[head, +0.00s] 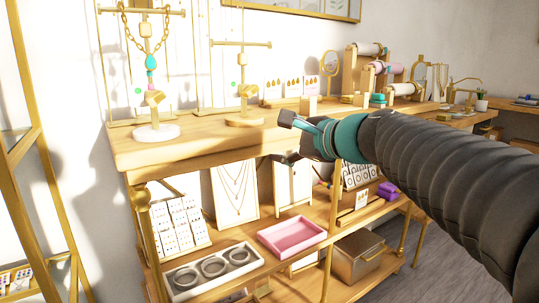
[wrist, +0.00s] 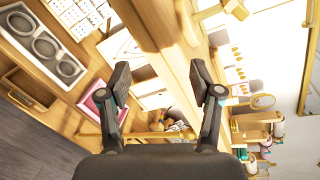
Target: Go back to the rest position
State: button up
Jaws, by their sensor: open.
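My gripper (head: 289,138) is in front of the display shelf, near the front edge of its wooden top (head: 200,139). In the wrist view the two fingers of my gripper (wrist: 160,85) stand wide apart with nothing between them. The shelf's edge and lower compartments show beyond them. My dark ribbed arm reaches in from the right in the head view and hides part of the shelf's right side.
The top carries a necklace stand (head: 155,132), a second stand (head: 244,121) and bracelet rolls (head: 404,89). Grey floor (head: 405,275) is open at lower right.

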jog(key=s+d+f+n+g+h, duration=0.2)
jog(key=s+d+f+n+h, duration=0.1)
jog(key=s+f, duration=0.5)
jog(key=s+d+f+n+g+h, duration=0.2)
jog(key=s+d+f+n+h, duration=0.1)
jog(key=s+d+f+n, duration=0.2)
jog(key=s+d+f+n+g+h, duration=0.2)
jog(key=s+f+n, duration=0.6)
jog(key=s+f, duration=0.4)
notch_tip(320, 180, down, 2)
jog(key=shift+s+d+f+h, duration=0.1)
jog(key=shift+s+d+h, duration=0.25)
jog(key=shift+d+h, duration=0.65)
